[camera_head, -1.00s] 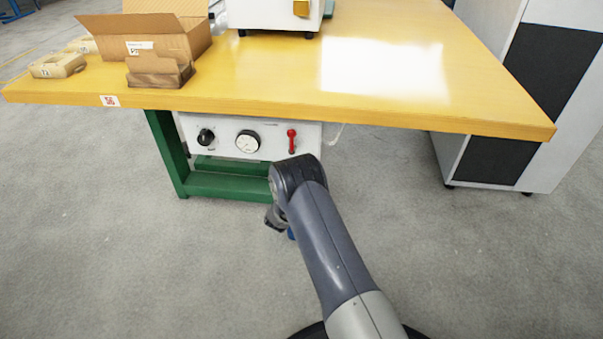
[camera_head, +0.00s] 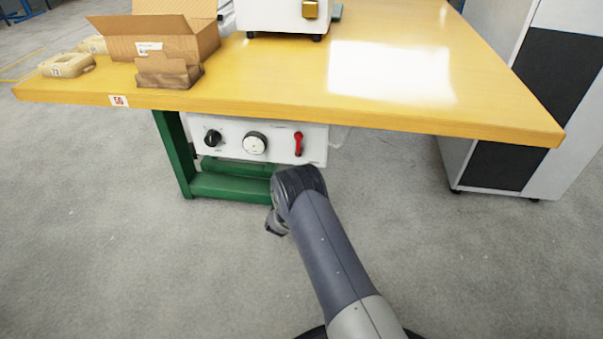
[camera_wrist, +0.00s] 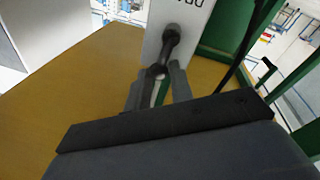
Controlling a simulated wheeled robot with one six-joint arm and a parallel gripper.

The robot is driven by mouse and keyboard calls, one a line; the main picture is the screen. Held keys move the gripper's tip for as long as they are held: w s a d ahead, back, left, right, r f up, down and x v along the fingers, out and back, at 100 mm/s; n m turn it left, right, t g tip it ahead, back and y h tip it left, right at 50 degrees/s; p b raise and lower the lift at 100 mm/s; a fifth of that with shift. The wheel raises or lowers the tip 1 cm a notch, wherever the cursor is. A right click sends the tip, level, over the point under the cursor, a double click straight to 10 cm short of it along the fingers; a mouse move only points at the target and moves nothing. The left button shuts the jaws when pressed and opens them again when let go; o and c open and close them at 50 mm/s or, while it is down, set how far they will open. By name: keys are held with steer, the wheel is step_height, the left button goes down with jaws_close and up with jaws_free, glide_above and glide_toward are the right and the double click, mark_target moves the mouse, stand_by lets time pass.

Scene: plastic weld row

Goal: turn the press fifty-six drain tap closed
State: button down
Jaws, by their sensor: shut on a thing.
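The drain tap shows in the wrist view as a dark lever (camera_wrist: 171,42) on a white panel (camera_wrist: 187,12) with part of a printed label reading like "DRA", upside down. My gripper (camera_wrist: 158,80) has its two grey fingers on either side of the lever's end and is shut on it. The lever slants across the panel face; whether this is open or closed I cannot tell. In the head view my arm hides the tap and the fingers.
The yellow table (camera_head: 400,118) bears a "56" tag (camera_head: 119,100) and an open carton (camera_head: 160,45). Below it, a white panel carries a black knob (camera_head: 212,137), a dial (camera_head: 255,142) and a red lever (camera_head: 298,144), above a green frame (camera_head: 230,187).

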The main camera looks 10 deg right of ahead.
steer(key=shift+f+n, duration=0.2)
steer(key=shift+n, duration=0.3)
steer(key=shift+s, duration=0.1)
steer(key=c, duration=1.5)
jaws_free()
steer(key=shift+o, duration=1.1)
steer(key=shift+r, duration=0.1)
steer(key=shift+a, duration=0.1)
steer(key=p+v, duration=0.3)
steer(key=v, duration=0.7)
steer(key=shift+s+p, duration=0.3)
steer(key=shift+p, duration=0.1)
steer(key=shift+a, duration=0.1)
